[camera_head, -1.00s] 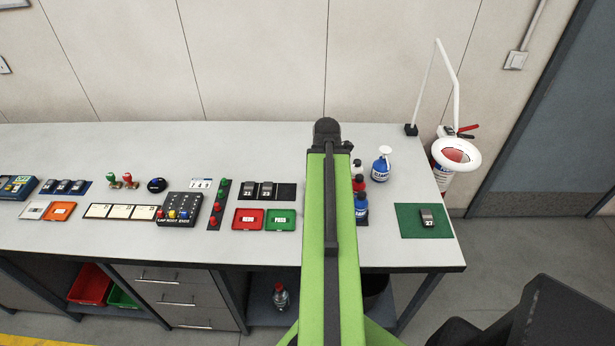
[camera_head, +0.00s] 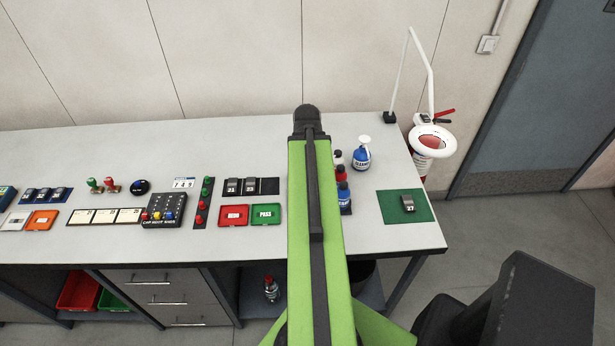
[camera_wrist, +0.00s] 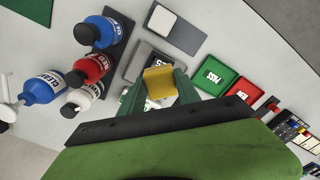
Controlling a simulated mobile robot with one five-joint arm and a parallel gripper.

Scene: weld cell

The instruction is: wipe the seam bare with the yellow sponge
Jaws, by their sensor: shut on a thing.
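My gripper (camera_wrist: 160,95) shows in the wrist view, its green fingers shut on a yellow sponge (camera_wrist: 159,82). In the head view my green arm hides the gripper and sponge. Just beyond the sponge in the wrist view lies a grey piece with a dark lettered patch (camera_wrist: 160,57), partly covered by it; I cannot tell whether they touch. A coupon marked 27 (camera_head: 408,203) lies on a green mat (camera_head: 425,212) at the bench's right end. Two more coupons (camera_head: 241,186) lie on a dark strip. No seam can be made out clearly.
A blue spray bottle (camera_head: 361,156) and several small bottles (camera_wrist: 92,66) stand close left of the gripper in the wrist view. Red (camera_head: 233,215) and green (camera_head: 266,214) trays lie left of my arm. A magnifier lamp (camera_head: 432,140) overhangs the bench's right end.

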